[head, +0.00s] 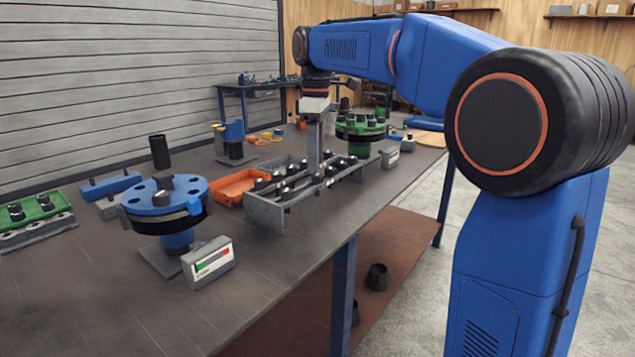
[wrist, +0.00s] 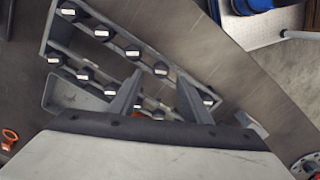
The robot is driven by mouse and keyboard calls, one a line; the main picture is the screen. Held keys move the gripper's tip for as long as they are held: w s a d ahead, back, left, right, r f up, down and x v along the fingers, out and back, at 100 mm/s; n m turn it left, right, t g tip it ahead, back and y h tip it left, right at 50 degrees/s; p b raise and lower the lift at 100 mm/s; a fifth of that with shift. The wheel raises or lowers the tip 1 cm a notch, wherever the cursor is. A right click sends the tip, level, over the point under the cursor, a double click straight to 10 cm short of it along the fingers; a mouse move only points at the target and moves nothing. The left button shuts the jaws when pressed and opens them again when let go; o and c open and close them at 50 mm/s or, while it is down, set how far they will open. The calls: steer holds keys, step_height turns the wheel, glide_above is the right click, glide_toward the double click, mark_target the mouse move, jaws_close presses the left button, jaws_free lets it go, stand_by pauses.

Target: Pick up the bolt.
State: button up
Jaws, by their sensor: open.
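Several bolts with black heads and pale tops stand in two rows in a grey rack (head: 265,214), which also shows in the wrist view (wrist: 47,45). Which one the task means is not marked. My gripper (head: 316,170) points down over the middle of the rack. In the wrist view its fingers (wrist: 160,80) are apart, with nothing held between them. One bolt (wrist: 161,68) of the far row shows near the gap between the fingertips. Another bolt (wrist: 209,100) is just right of the right finger. Whether the fingertips are below the bolt heads cannot be told.
A blue flange (head: 163,196) on a stand and a gauge box (head: 208,262) are at the front left. An orange tray (head: 238,187) lies behind the rack. A green flange (head: 360,129) and a small box (head: 390,157) stand beyond it.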

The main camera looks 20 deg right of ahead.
steer(key=shift+f, duration=1.65)
jaws_close()
